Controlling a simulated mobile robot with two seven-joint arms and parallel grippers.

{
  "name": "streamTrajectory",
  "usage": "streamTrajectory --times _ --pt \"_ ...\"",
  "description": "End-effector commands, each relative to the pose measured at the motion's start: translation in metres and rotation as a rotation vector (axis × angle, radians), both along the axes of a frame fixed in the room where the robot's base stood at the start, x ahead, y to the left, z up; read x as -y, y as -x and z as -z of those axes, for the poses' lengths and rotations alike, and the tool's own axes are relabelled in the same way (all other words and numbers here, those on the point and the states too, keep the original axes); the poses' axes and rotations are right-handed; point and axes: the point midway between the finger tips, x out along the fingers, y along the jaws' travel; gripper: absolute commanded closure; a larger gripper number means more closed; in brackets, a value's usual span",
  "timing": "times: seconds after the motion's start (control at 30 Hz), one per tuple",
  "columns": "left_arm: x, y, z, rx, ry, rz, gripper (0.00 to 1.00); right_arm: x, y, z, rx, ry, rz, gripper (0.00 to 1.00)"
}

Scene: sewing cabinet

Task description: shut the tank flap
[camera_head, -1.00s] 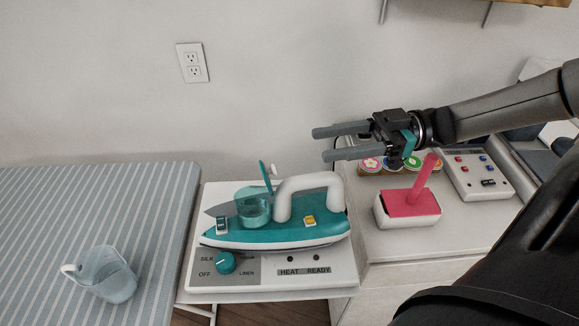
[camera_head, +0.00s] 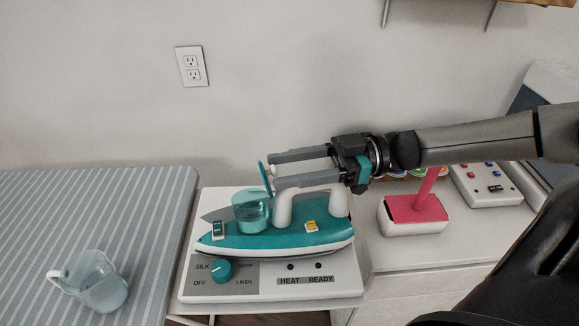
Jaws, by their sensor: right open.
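The teal iron (camera_head: 270,237) with a white handle (camera_head: 286,206) stands on its white base (camera_head: 225,290). Its clear teal tank (camera_head: 251,211) is at the left of the handle. The tank flap (camera_head: 265,179) stands up, open, at the tank's right edge. My right gripper (camera_head: 272,170) is open, with its two fingers pointing left above the handle. Its fingertips are beside the raised flap; I cannot tell whether they touch it. The gripper hides part of the handle's top. My left gripper is out of view.
A clear measuring cup (camera_head: 98,281) stands on the striped ironing board (camera_head: 150,215) at the left. A pink-topped white block with a pink stick (camera_head: 415,209) and a button panel (camera_head: 487,186) are at the right. The base has a teal dial (camera_head: 221,270).

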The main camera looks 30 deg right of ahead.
Motion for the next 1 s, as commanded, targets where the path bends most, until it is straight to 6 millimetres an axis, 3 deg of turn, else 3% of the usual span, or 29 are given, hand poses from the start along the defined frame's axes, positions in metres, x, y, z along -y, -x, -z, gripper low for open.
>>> streamTrajectory --times 0.07,0.5,1.0 --pt "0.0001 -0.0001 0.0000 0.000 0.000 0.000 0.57 0.0001 0.0000 0.0000 0.000 0.000 0.000 0.51" --pt "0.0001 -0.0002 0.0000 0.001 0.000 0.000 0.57 0.0002 0.0002 0.0001 0.000 0.000 0.000 1.00" --pt "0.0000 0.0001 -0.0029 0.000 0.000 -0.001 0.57 -0.0008 0.0001 -0.0012 -0.007 0.017 -0.004 1.00"
